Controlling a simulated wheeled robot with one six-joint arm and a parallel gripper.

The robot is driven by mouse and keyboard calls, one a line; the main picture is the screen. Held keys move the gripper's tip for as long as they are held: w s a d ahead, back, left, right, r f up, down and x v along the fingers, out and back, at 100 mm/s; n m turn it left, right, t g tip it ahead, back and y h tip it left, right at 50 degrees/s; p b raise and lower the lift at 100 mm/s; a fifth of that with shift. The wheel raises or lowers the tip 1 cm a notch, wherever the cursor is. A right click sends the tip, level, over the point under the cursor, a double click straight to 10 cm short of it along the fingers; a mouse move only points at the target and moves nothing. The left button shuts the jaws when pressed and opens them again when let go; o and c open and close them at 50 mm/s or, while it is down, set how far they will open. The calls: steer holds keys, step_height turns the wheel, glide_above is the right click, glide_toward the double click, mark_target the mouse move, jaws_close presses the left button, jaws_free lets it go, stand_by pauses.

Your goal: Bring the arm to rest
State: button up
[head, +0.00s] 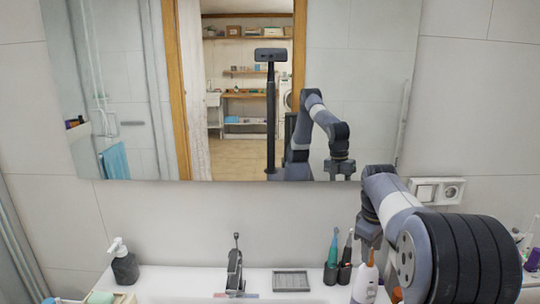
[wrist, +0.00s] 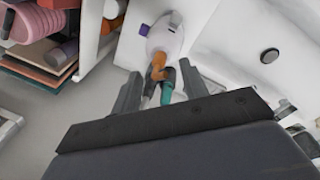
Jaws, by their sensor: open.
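My arm (head: 395,205) reaches in from the right of the head view, bent over the right end of the white sink counter. My gripper (wrist: 162,82) is open in the wrist view, its two dark fingers spread apart. A white bottle (wrist: 166,40) with orange and teal parts in front of it shows beyond and between the fingers; I cannot tell how far away they are. No object is clearly gripped. In the head view the jaws themselves are hard to make out, but the arm also shows in the mirror (head: 230,100).
The sink counter (head: 190,280) carries a dark soap dispenser (head: 124,265), a faucet (head: 235,268), a grey soap dish (head: 291,281), toothbrushes in dark cups (head: 338,272) and a white bottle (head: 365,283) close to my arm. A wall socket (head: 450,191) is behind the arm.

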steer(key=f, duration=0.2)
steer(key=shift+w+d+f+p, duration=0.2)
steer(key=shift+d+f+p, duration=0.05)
steer(key=shift+f+p, duration=0.15)
step_height(320, 180, up, 2)
steer(key=shift+r+p, duration=0.15)
steer(key=shift+p, duration=0.45)
steer(key=shift+s+f+b, duration=0.1)
steer(key=shift+f+b, duration=0.2)
steer(key=shift+b, duration=0.9)
step_height(320, 180, up, 6)
steer(key=p, duration=0.4)
steer(key=shift+r, duration=0.15)
steer(key=shift+a, duration=0.1)
